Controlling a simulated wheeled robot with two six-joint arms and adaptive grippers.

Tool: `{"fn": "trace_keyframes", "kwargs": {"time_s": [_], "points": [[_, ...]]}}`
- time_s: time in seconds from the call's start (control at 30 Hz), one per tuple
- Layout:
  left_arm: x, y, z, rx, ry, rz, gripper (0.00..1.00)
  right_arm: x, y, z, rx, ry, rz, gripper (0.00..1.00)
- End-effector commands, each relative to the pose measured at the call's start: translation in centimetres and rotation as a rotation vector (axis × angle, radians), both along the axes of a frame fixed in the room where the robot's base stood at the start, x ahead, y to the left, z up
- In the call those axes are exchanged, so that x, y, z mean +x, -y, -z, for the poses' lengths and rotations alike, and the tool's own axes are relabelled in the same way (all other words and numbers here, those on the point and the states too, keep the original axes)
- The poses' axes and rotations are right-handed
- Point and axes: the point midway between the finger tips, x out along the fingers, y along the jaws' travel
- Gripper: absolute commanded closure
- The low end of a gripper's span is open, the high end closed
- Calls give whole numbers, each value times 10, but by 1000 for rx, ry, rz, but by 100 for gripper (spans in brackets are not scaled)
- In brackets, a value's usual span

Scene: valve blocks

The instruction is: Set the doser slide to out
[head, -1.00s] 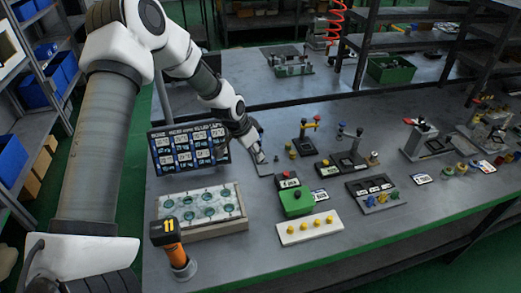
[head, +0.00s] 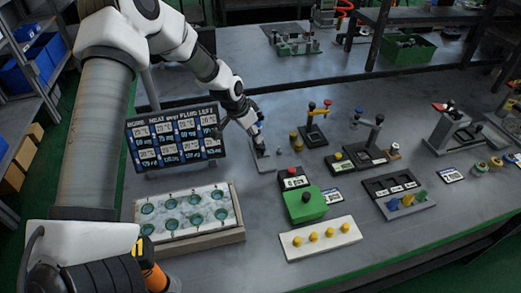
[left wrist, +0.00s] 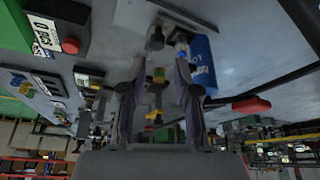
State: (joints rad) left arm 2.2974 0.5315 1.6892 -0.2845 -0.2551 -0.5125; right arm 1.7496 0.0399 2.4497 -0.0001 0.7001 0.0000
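My left gripper (head: 260,146) points down just above a small grey plate (head: 263,164) left of the table's middle. This may be the doser; no name on it is readable. In the left wrist view, my left fingers (left wrist: 157,95) stand apart, with a dark knob (left wrist: 156,38) beyond their tips and no clear grip on it. A blue piece with white lettering (left wrist: 203,65) shows beside one finger. A short grey post (head: 279,151) stands at the plate's right. The slide's position is unclear, partly hidden by my gripper. My right gripper is not seen.
A gauge board (head: 176,138) stands left of my gripper, behind a tray with round teal wells (head: 188,217). Lever blocks (head: 314,131) stand to the right.

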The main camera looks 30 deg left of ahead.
Motion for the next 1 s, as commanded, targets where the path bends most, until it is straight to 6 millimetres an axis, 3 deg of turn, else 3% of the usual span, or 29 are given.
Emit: {"fn": "trace_keyframes", "kwargs": {"time_s": [0.3, 0.67, 0.77, 1.0], "points": [[20, 7, 56, 2, -1, -1, 69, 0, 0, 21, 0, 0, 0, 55], [26, 9, 65, 1, 0, 1, 69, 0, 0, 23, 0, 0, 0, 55], [26, 9, 65, 1, 0, 1, 100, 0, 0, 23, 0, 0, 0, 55], [25, 10, 66, 2, -1, 1, 100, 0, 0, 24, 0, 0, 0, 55]]}}
